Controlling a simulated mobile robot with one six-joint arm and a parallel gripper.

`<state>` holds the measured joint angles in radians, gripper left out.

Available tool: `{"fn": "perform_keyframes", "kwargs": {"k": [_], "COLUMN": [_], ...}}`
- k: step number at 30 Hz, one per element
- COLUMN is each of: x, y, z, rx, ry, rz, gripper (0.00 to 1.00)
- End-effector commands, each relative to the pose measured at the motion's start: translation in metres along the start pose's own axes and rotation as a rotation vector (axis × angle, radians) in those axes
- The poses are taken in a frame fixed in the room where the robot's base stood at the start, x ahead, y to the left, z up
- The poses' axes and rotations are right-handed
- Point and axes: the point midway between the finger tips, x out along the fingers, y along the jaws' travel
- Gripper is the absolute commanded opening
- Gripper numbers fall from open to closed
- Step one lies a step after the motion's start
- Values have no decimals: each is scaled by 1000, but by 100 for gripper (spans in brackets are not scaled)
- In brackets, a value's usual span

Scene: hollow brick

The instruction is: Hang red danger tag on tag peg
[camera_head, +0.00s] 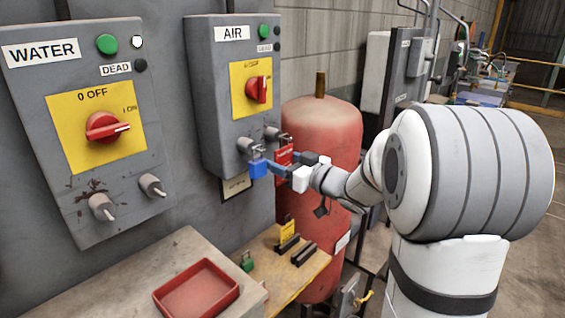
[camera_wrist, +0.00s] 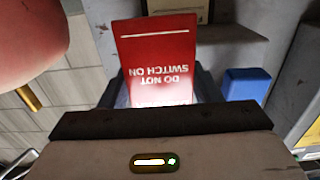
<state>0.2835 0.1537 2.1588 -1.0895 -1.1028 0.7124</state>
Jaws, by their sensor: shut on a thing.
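My gripper (camera_head: 283,167) is shut on the red danger tag (camera_head: 284,154), in front of the lower part of the AIR panel (camera_head: 212,100). In the wrist view the red tag (camera_wrist: 165,62) stands between the fingers, its "DO NOT SWITCH ON" text upside down. Two pegs stick out low on the AIR panel: a left one (camera_head: 245,145) and a right one (camera_head: 271,133). A blue padlock (camera_head: 258,168) hangs beneath the left peg, and its blue body shows in the wrist view (camera_wrist: 246,84). The tag is close to the right peg; I cannot tell whether they touch.
The WATER panel (camera_head: 60,170) is at left with two pegs. A red tank (camera_head: 335,140) stands behind my gripper. Below are a red tray (camera_head: 197,290), a wooden shelf (camera_head: 262,243) with dark holders, a yellow tag (camera_head: 287,230) and a green padlock (camera_head: 247,262).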

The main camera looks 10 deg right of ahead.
Motion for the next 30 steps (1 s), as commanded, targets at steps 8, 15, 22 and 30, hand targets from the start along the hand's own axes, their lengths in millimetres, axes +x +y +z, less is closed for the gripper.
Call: {"fn": "perform_keyframes", "kwargs": {"k": [8,15,22,30], "x": [0,0,0,-5], "y": [0,0,0,0], "z": [0,0,0,0], "rx": [0,0,0,-1], "ry": [0,0,0,0], "rz": [0,0,0,1], "gripper": [36,67,83,83]}}
